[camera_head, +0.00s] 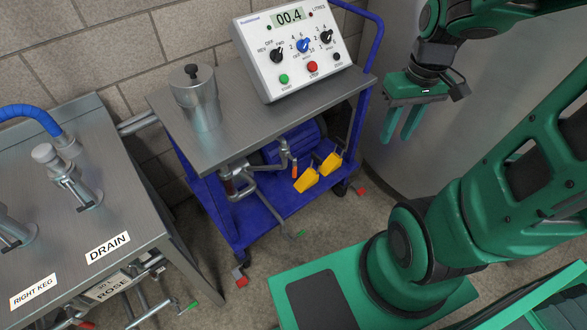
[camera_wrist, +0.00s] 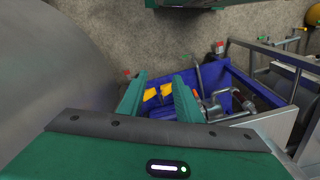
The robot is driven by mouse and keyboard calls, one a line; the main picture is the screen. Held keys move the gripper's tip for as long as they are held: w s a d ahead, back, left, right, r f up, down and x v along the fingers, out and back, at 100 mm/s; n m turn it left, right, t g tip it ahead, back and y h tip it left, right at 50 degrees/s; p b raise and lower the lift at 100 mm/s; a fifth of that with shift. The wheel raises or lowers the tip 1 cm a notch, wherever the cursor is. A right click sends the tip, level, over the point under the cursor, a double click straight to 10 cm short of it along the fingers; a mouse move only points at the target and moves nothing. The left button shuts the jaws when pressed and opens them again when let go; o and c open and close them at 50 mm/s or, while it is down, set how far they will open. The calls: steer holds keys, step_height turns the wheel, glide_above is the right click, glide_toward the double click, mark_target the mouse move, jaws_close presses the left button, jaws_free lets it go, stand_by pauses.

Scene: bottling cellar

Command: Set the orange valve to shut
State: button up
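A small upright orange handle (camera_head: 294,170) sits on the metal pipework on the blue cart's lower deck, and looks like the orange valve. Its exact setting is too small to tell. Dark red fittings (camera_head: 229,186) are on the pipe to its left. My gripper (camera_head: 396,138) hangs in the air to the right of the cart, apart from the handle, with its two green fingers spread and nothing between them.
The blue cart (camera_head: 225,205) carries a steel top (camera_head: 225,140), a control box (camera_head: 295,55) and a steel can (camera_head: 197,100). Two yellow pieces (camera_head: 307,180) (camera_head: 330,163) sit beside the pipework. A steel bench (camera_head: 120,215) stands left. A large grey tank (camera_head: 440,150) is behind my arm.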

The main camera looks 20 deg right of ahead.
steer(key=w+a+f+n+y, duration=0.1)
steer(key=w+a+f+n, duration=0.4)
steer(key=w+f, duration=0.45)
steer(key=n+t+y, duration=0.2)
steer(key=n+y, duration=0.1)
steer(key=n, duration=0.4)
glide_toward(296, 166)
steer(key=f, duration=0.1)
steer(key=shift+h, duration=0.3)
steer(key=x, duration=1)
steer(key=shift+w+a+f, duration=0.1)
steer(key=shift+a+f, duration=0.1)
steer(key=shift+a, duration=0.25)
